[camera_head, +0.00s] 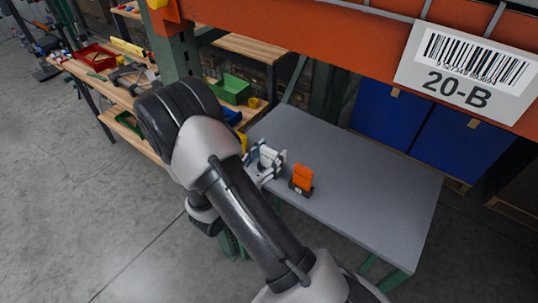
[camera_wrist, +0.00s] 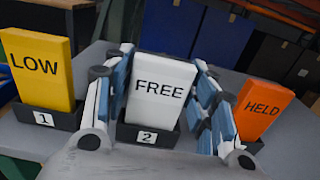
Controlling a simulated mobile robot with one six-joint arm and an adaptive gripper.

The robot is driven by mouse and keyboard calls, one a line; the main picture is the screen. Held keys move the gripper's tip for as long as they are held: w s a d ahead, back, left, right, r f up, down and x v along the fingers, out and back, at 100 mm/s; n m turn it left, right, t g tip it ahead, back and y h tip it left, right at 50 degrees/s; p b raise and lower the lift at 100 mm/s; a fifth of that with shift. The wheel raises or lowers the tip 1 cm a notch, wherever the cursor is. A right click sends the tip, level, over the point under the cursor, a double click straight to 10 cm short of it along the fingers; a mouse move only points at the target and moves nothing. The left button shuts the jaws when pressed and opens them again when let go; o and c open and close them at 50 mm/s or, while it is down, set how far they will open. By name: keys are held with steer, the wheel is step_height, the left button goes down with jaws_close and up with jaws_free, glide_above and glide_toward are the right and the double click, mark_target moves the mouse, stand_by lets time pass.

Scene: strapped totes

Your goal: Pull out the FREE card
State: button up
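The white FREE card (camera_wrist: 162,100) stands upright in black holder 2 (camera_wrist: 148,137) in the wrist view. My gripper (camera_wrist: 164,85) is around it, with one blue-padded finger beside each side edge. The fingers look spread, with narrow gaps to the card; contact is hard to judge. The yellow LOW card (camera_wrist: 38,72) stands in holder 1 (camera_wrist: 45,121) to the left. In the head view my gripper (camera_head: 267,160) is at the grey table's left part, beside the orange card (camera_head: 303,174).
The grey table (camera_head: 380,190) is clear to the right of the cards. A shelf beam (camera_head: 330,45) with a 20-B sign (camera_head: 466,75) crosses above. Blue bins (camera_head: 390,115) stand behind the table. A workbench with a green bin (camera_head: 230,90) is at the back left.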

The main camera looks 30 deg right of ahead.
mark_target(269, 150)
steer(key=c, duration=0.8)
steer(key=shift+r, duration=0.1)
steer(key=shift+r+p, duration=1.95)
steer(key=shift+r, duration=0.5)
steer(key=shift+v, duration=5)
